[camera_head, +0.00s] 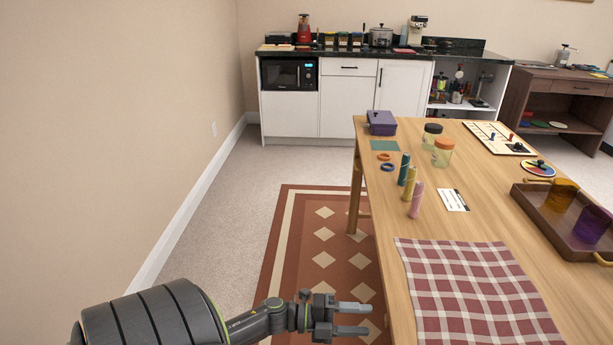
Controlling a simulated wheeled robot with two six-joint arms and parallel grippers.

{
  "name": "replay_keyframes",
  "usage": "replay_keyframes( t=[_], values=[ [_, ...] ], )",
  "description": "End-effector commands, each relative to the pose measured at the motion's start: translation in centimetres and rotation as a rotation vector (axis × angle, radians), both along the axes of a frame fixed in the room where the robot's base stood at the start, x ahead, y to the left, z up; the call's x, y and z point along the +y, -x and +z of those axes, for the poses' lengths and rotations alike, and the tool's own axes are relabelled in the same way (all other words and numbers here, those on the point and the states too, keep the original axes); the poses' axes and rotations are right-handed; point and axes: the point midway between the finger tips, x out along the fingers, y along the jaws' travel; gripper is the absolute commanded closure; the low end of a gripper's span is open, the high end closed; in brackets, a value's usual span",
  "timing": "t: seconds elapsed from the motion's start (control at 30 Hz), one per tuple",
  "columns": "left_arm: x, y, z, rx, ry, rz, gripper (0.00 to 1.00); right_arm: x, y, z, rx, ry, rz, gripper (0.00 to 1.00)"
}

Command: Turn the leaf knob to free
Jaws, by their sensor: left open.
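My left gripper (354,318) is in the lower middle of the head view, its two grey fingers apart and pointing right, with nothing between them. It is just left of the long edge of the wooden table (390,262), over the rug. I cannot make out a knob labelled as the leaf knob. A coloured disc (530,170) with a small dark knob (541,163) lies on the table's far right part, well away from the gripper. The table's underside is mostly hidden. My right gripper is out of view.
A checked cloth (475,290) covers the near tabletop. A brown tray (541,218) with cups is at right. Several upright cylinders (416,199), jars (443,152) and a purple box (381,123) stand farther back. The floor between wall and rug (325,238) is clear.

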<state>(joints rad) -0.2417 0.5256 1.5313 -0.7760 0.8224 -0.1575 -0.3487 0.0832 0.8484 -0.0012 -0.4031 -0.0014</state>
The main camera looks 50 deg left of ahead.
Motion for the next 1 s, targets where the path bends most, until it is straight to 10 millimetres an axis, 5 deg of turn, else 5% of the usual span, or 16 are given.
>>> replay_keyframes(
  t=[0.5,1.0],
  values=[
    [7.4,8.7,-0.1,0.004,-0.002,-0.001,0.48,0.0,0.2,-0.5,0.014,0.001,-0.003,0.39],
    [8.3,9.7,0.0,0.000,0.000,0.000,0.48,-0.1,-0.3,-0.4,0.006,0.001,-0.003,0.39]
  ],
)
